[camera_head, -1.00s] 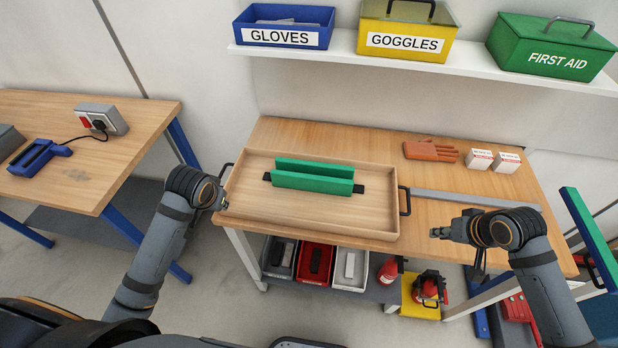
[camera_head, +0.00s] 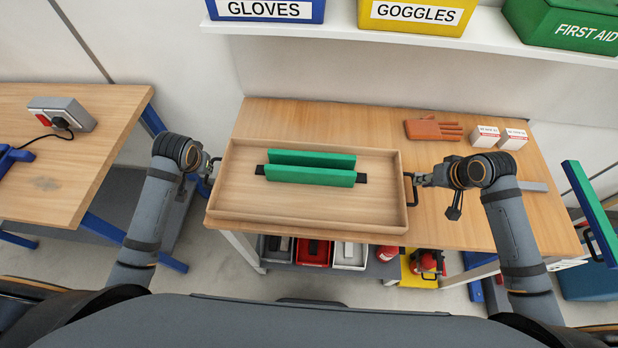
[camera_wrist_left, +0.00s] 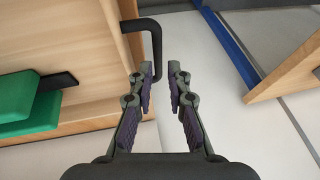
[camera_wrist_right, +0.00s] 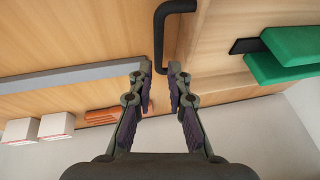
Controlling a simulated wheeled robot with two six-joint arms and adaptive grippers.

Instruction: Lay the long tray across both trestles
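The long wooden tray (camera_head: 300,212) lies flat on the workbench, with a black handle at each end. Two green bars on a dark strip (camera_head: 310,168) stand in it. My left gripper (camera_wrist_left: 160,68) is open, with the tray's left handle (camera_wrist_left: 156,45) between its fingertips. My right gripper (camera_wrist_right: 160,69) is open, with the right handle (camera_wrist_right: 159,40) between its fingertips. Neither pair of fingers looks closed on its handle. A green-topped blue stand (camera_head: 590,213) at the right edge may be a trestle; I cannot make out a second one.
The workbench (camera_head: 480,225) also holds orange gloves (camera_head: 433,130), two white boxes (camera_head: 500,137) and a grey strip (camera_head: 533,186). Bins and red items sit on the shelf below. Another table (camera_head: 60,175) stands left. A shelf with labelled boxes (camera_head: 418,15) hangs behind.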

